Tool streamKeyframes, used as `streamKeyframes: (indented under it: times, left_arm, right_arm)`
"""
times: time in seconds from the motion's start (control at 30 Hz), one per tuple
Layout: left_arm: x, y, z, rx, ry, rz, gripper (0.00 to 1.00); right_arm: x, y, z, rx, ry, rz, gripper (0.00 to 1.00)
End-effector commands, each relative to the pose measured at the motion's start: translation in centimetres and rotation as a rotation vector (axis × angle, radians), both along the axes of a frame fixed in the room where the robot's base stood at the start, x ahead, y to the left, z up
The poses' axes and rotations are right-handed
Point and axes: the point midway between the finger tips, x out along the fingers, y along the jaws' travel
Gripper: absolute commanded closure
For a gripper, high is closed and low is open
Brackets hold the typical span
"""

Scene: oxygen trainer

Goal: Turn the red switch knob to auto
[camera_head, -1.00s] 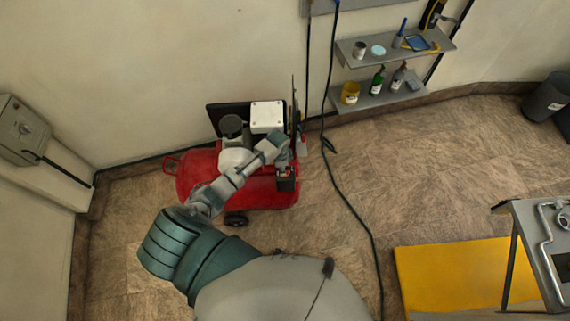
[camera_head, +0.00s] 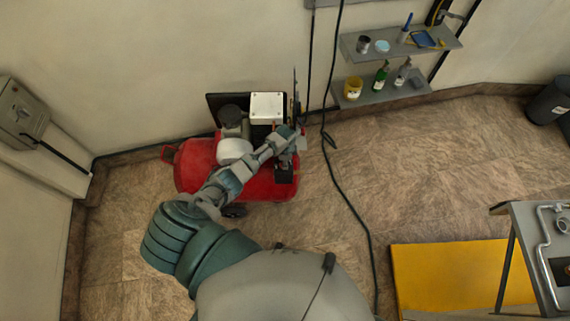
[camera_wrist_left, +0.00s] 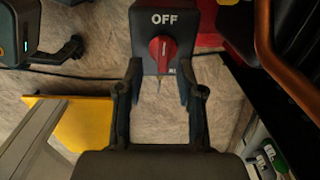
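The red switch knob (camera_wrist_left: 162,50) is on a dark switch box (camera_wrist_left: 150,30) in the left wrist view. White "OFF" lettering is above the knob; its ridge looks roughly upright. Lettering at the lower right is partly hidden by a finger. My left gripper (camera_wrist_left: 161,78) is open, one finger on each side, its tips overlapping the box's lower part just below the knob. I cannot tell whether they touch anything. In the head view, my left gripper (camera_head: 297,138) is over the right end of the red compressor (camera_head: 197,168). My right gripper is out of view.
A black cable (camera_head: 345,190) hangs down and runs along the floor right of the compressor. Wall shelves (camera_head: 385,92) hold bottles and cans. A yellow platform (camera_head: 440,275) and grey table (camera_head: 530,235) are at the lower right. Open floor lies between.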

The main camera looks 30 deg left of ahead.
Motion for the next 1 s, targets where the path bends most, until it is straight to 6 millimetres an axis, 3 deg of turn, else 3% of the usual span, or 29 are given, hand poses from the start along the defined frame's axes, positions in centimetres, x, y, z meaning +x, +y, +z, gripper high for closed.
streamKeyframes:
  times: [0.2, 0.47, 0.63, 1.0]
  left_arm:
    - [0.0, 0.4, -2.0, -0.005, 0.0, 0.001, 0.62]
    - [0.0, 0.3, -2.0, -0.002, 0.0, 0.001, 0.62]
    - [0.0, 0.1, -1.9, 0.0, -0.002, 0.0, 1.0]
    - [0.2, -0.1, -2.0, -0.008, -0.004, 0.0, 1.0]
  right_arm:
    - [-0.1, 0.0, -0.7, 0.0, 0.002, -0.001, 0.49]
    - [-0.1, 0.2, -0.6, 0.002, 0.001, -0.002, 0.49]
    - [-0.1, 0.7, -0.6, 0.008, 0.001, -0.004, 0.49]
    - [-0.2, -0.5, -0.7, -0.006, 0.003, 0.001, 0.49]
